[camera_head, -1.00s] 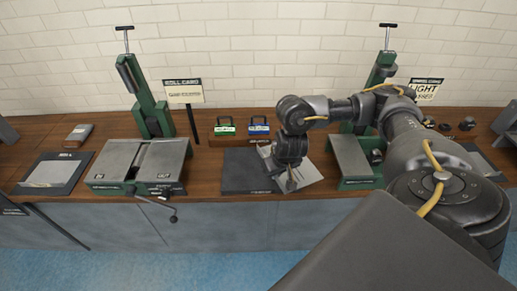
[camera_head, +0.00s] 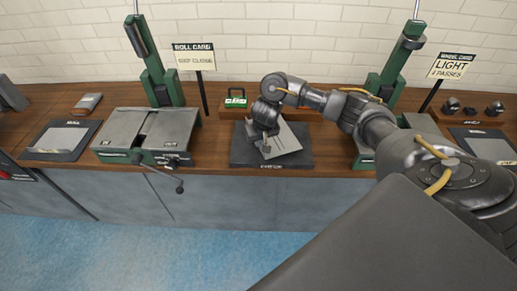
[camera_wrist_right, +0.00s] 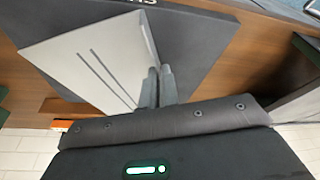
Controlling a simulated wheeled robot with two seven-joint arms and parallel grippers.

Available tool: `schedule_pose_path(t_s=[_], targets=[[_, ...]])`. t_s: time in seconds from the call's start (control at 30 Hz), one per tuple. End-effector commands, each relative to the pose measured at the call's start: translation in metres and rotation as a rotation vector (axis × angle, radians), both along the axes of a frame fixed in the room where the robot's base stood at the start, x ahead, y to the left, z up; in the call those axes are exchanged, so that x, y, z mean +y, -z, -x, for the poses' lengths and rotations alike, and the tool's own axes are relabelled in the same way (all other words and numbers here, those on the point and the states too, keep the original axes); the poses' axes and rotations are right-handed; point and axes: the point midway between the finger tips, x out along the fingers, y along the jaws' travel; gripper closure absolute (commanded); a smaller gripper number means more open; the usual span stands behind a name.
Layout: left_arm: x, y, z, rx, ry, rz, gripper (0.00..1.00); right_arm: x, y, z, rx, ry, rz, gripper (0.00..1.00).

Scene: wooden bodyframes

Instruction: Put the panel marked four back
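A light grey panel (camera_head: 287,138) is at the dark square pad (camera_head: 300,160) on the bench in the head view. It looks tilted, and whether it touches the pad is unclear. In the right wrist view the panel (camera_wrist_right: 90,62) shows two dark parallel lines; no readable four shows. My right gripper (camera_head: 266,144) is at the panel's left part. In the wrist view its fingers (camera_wrist_right: 158,86) are close together with the panel's edge between them, so it appears shut on the panel. The pad (camera_wrist_right: 205,40) lies beyond. My left gripper is not in view.
A green machine with two grey plates (camera_head: 150,128) and a hand crank stands left of the pad. Another green stand (camera_head: 398,65) is behind my right arm. A green case (camera_head: 235,98) sits behind the pad.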

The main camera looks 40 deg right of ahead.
Motion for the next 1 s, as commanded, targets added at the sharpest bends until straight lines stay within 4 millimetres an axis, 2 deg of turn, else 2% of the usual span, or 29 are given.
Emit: schedule_pose_path(t_s=[0.03,0.23,0.6,0.7,0.8,1.0], targets=[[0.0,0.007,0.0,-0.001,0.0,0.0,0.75,0.001,0.009,-0.003,0.001,0.003,-0.002,1.0],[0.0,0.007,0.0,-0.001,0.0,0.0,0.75,0.0,0.031,-0.003,0.002,0.002,0.0,1.0],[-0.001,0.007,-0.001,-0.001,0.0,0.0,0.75,0.0,0.036,-0.003,0.001,0.001,0.0,1.0],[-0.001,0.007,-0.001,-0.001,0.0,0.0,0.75,0.0,0.037,-0.003,0.002,0.001,0.0,0.86],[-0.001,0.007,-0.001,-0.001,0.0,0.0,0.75,0.0,0.036,-0.003,0.001,0.001,0.0,0.76],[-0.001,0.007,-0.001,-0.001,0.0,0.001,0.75,0.0,0.036,-0.003,0.001,0.001,0.0,0.76]])
